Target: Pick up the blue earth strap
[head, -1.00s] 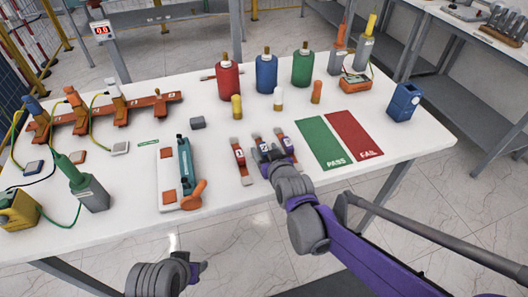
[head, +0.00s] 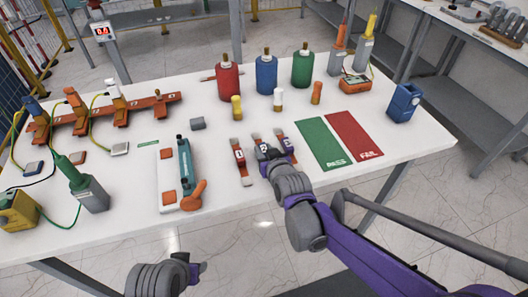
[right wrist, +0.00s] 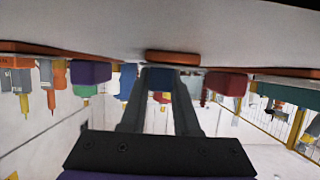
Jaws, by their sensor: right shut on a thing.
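Three short straps with copper ends lie side by side near the table's front edge. The one on the left has a red block (head: 239,155). The blue earth strap is the middle one; its copper end (head: 255,137) shows beyond my right gripper (head: 265,152), which covers most of the rest. The third strap (head: 283,135) lies close on the right, partly hidden by my gripper. My left gripper (head: 198,269) is in front of the table, its fingers unclear.
The green PASS mat (head: 318,143) and red FAIL mat (head: 354,134) lie to the right. A white block with a teal tool (head: 184,160) stands to the left. Red (head: 228,80), blue (head: 266,74) and green (head: 303,69) cylinders stand behind, with smaller capped pieces before them.

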